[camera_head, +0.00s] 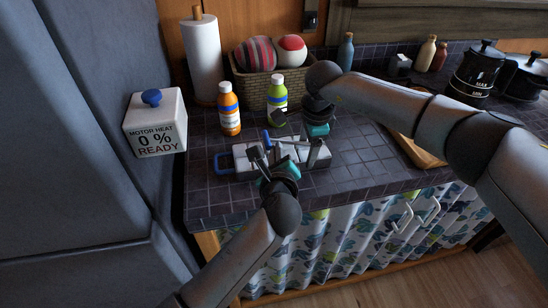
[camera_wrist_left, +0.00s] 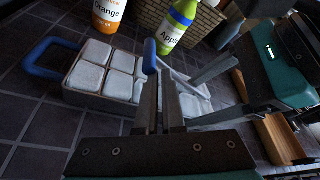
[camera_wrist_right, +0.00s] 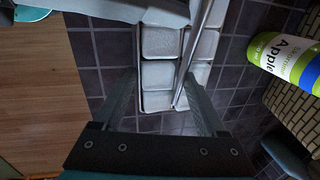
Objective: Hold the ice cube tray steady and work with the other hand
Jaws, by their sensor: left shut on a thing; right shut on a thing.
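The ice cube tray (camera_head: 240,160) lies on the tiled counter, with white blocks in its compartments and a blue loop handle (camera_head: 222,163) at its left end. A metal lever (camera_wrist_right: 205,35) runs along its top; its blue tip (camera_wrist_left: 149,55) stands up near the middle. My left gripper (camera_head: 263,158) is shut on the lever near this tip; its fingers hide the grip point. My right gripper (camera_head: 312,150) is at the tray's right end. In the right wrist view its fingers (camera_wrist_right: 165,90) are apart, one each side of the tray, shut on it.
Behind the tray stand an orange bottle (camera_head: 229,110) and an apple bottle (camera_head: 277,105). A wicker basket (camera_head: 256,92) with two balls and a paper towel roll (camera_head: 203,55) are further back. A motor heat box (camera_head: 155,123) reads 0 % READY. A wooden board (camera_head: 420,155) lies right.

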